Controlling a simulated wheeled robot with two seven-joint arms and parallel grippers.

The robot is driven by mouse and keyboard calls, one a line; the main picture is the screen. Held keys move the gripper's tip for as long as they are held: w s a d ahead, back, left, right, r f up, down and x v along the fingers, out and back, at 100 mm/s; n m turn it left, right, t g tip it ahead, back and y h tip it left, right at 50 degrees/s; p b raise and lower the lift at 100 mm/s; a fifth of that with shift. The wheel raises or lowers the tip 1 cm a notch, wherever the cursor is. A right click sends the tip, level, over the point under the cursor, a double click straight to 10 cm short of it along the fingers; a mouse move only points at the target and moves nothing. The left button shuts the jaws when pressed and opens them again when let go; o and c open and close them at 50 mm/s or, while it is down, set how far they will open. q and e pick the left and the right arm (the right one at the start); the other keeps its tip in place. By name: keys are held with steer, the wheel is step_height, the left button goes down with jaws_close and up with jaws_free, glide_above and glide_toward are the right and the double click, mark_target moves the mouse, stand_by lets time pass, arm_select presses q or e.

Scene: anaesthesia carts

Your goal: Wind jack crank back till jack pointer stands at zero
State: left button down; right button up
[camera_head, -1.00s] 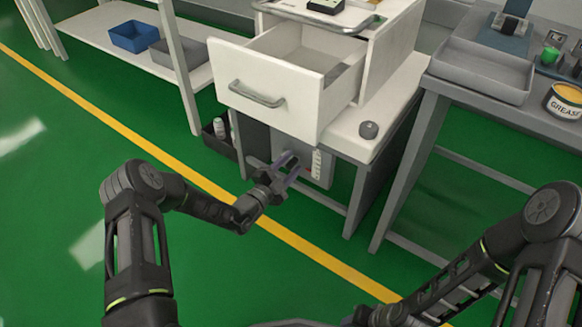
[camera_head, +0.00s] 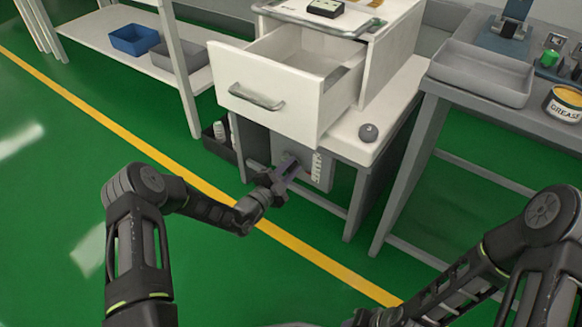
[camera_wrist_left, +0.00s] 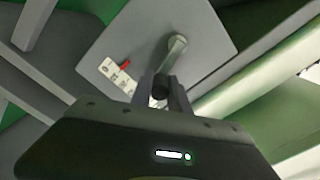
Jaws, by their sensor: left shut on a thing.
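The jack is a grey panel (camera_head: 326,178) low under the open drawer; it also shows in the left wrist view (camera_wrist_left: 205,30). The jack crank (camera_wrist_left: 177,44) is a grey arm on this panel with a dark handle knob (camera_wrist_left: 160,84). My left gripper (camera_head: 289,166) is shut on the crank handle, its fingers around the knob in the left wrist view. The red jack pointer (camera_wrist_left: 125,64) stands beside the upper part of a white scale (camera_wrist_left: 117,77). The scale's figures are too small to read. My right gripper is out of view.
The white drawer (camera_head: 265,95) hangs open above my left gripper. A grey round knob (camera_head: 368,132) lies on the cart's lower shelf. A dark bin with bottles (camera_head: 220,140) stands left of the jack. The right bench holds a grey tray (camera_head: 480,72) and a grease tin (camera_head: 565,104).

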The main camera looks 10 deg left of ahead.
arm_select(q)
steer(key=shift+f, duration=0.1)
stand_by(0.3)
steer(key=shift+d+f+m+p, duration=0.1)
steer(key=shift+f+m+p, duration=0.35)
steer(key=shift+m, duration=1.05)
steer(key=w+a+f+m, duration=0.1)
steer(key=a+f+m, duration=0.2)
steer(key=m, duration=0.8)
steer(key=w+a+f+m+p, duration=0.1)
steer(key=a+f+m, duration=0.2)
steer(key=m, duration=0.8)
steer(key=shift+w+a, duration=0.25)
steer(key=c, duration=1.3)
jaws_free()
